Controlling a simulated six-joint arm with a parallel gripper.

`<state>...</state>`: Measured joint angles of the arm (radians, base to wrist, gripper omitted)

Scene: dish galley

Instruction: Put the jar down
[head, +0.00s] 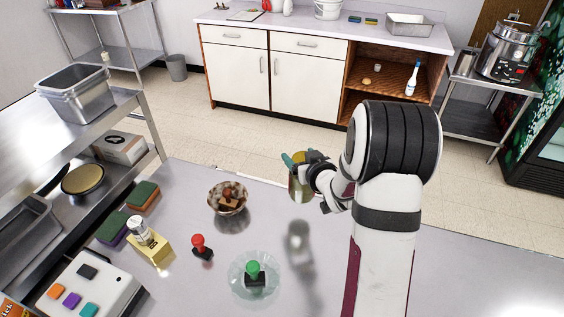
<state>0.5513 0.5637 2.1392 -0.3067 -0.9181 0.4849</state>
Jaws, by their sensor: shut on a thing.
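The jar (299,186) is a yellowish, glassy-looking vessel at the middle of the head view. My gripper (304,165) is shut on it near its top, with teal fingertips showing at the jar's upper left. The jar seems to be held above the steel table (330,285), with a dark reflection or shadow on the surface below it. My wrist and forearm come in from the right and hide part of the jar's right side.
A patterned bowl (228,198) with brown things stands left of the jar. A red-handled stamp (201,246) and a glass dish (254,277) holding a green-handled stamp (254,271) are nearer.

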